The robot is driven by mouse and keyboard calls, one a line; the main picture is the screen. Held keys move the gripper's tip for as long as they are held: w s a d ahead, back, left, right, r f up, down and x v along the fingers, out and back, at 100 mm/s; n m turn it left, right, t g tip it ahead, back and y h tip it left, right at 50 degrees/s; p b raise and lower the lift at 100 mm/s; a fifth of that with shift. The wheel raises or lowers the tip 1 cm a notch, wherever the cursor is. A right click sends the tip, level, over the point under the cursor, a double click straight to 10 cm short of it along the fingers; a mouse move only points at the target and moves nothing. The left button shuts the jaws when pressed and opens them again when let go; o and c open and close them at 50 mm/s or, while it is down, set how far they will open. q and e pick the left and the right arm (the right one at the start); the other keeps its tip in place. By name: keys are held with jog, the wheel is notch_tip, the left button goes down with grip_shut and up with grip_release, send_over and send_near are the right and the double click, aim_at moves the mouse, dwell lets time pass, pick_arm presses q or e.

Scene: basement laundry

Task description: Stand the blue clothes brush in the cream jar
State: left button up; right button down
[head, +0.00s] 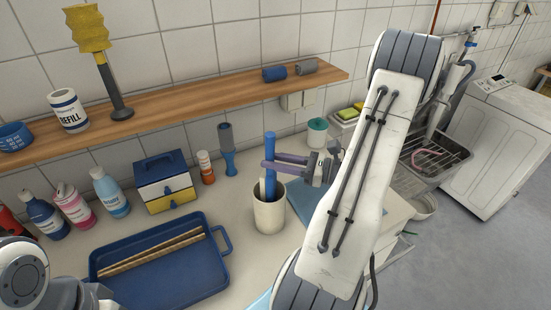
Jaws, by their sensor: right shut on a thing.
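The blue clothes brush (270,148) is upright, its lower end inside the mouth of the cream jar (269,215). The jar stands upright on the counter. My right gripper (272,162) comes in from the right, shut on the brush just above the jar's rim. The brush's lower end is hidden by the jar wall, so I cannot tell whether it touches the bottom. Part of my left arm shows at the lower left corner; its gripper (98,299) is mostly cut off by the frame's lower edge.
A blue tray (212,275) with brown sticks lies left of the jar. A teal-lidded pot (317,132) stands behind my right gripper. A wooden shelf (185,98) runs above.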

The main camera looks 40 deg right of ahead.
jog(key=shift+f, duration=0.3)
jog(key=c, duration=0.6)
grip_release()
jog(key=b+v, duration=0.3)
jog(key=v, duration=0.7)
jog(key=shift+s+d, duration=0.2)
